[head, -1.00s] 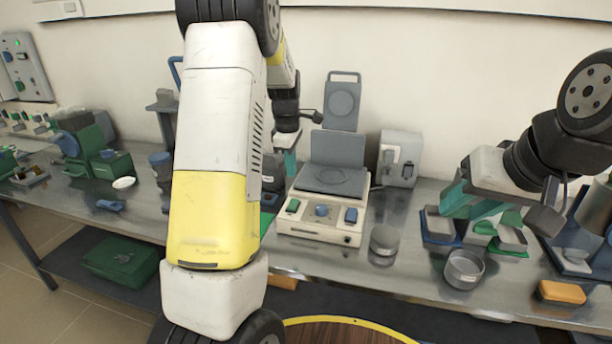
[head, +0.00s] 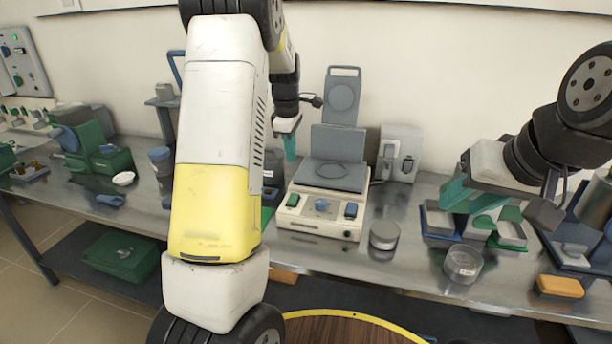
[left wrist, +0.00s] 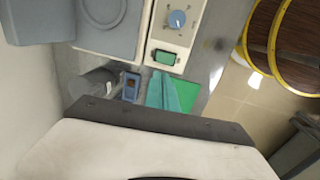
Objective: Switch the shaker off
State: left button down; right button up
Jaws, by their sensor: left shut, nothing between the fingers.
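The shaker (head: 285,222) is a cream box with a grey platform on top, on the bench in the head view. Its front panel has a green rocker switch (head: 293,200) at left, a blue knob (head: 321,205) in the middle and a blue switch (head: 351,210) at right. The left wrist view shows the green switch (left wrist: 165,57) and the blue knob (left wrist: 177,18). My left gripper (head: 291,157) is shut and empty, above the shaker's left side; its teal fingers (left wrist: 160,80) point toward the green switch. My right gripper (head: 449,202) hangs above the trays at right; its jaw opening is unclear.
A grey round tin (head: 384,236) stands right of the shaker and a clear dish (head: 463,265) nearer the edge. A grey box (head: 400,152) stands behind. An orange block (head: 560,286) lies at right. My left arm hides part of the bench.

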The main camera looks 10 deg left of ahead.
aim_at(295, 196)
pick_arm(q)
jog(key=f, duration=0.4)
jog(key=w+f, duration=0.1)
jog(key=f, duration=0.4)
jog(key=w+f, duration=0.1)
jog(key=f, duration=0.4)
jog(key=shift+f, duration=0.2)
jog(key=shift+s, duration=0.15)
jog(key=shift+s+r, duration=0.1)
jog(key=shift+s, duration=0.55)
jog(key=shift+r, duration=0.15)
